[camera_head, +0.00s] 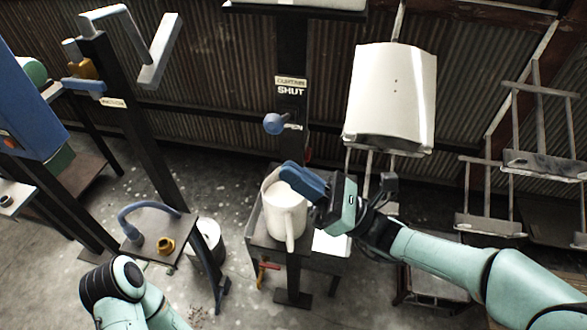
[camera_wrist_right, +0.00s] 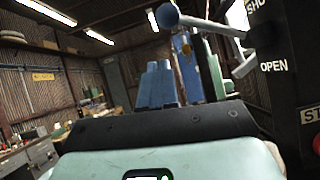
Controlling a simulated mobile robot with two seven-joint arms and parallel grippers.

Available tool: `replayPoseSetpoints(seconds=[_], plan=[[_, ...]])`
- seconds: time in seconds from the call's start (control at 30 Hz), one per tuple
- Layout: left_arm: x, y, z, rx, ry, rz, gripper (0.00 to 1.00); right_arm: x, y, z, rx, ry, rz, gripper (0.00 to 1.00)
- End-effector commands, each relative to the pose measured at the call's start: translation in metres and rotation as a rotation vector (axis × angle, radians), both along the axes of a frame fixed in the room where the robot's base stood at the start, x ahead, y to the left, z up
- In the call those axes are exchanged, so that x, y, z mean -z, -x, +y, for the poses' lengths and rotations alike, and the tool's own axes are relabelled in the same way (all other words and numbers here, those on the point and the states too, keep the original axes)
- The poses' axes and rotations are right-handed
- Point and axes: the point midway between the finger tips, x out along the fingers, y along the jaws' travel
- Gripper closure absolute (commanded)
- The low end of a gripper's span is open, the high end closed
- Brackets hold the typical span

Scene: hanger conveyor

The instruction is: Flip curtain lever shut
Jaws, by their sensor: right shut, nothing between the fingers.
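The curtain lever ends in a round blue knob (camera_head: 275,124) beside the OPEN label on a dark post (camera_head: 292,60). The CURTAIN SHUT sign (camera_head: 291,86) is higher on that post. In the right wrist view, the lever's knob (camera_wrist_right: 167,15) and its grey rod show at the top, apart from my fingers. My right gripper (camera_head: 290,175) has blue fingers, shut and empty, below the lever and over the white jug's rim in the head view. It also shows in the wrist view (camera_wrist_right: 161,82). My left gripper is not in view; only part of that arm shows at bottom left.
A white jug (camera_head: 287,215) stands on a dark stand (camera_head: 325,262) below the lever. A pale curved panel (camera_head: 393,95) hangs to the right of the post. Empty hanging racks (camera_head: 540,163) are farther right. A small table (camera_head: 155,225) with a blue hose stands left.

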Motion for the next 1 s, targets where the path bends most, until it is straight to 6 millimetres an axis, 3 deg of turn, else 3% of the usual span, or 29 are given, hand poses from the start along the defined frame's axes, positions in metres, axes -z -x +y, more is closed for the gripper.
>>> replayPoseSetpoints(seconds=[0.2, 0.4, 1.0], plan=[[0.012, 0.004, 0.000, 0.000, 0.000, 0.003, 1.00, 0.028, 0.023, -0.041, 0.008, 0.002, 0.001, 1.00], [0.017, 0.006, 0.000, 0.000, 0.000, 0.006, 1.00, 0.043, 0.036, -0.063, 0.007, 0.003, 0.001, 1.00], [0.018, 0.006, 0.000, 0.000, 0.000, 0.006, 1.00, 0.047, 0.040, -0.070, 0.004, 0.002, 0.001, 1.00]])
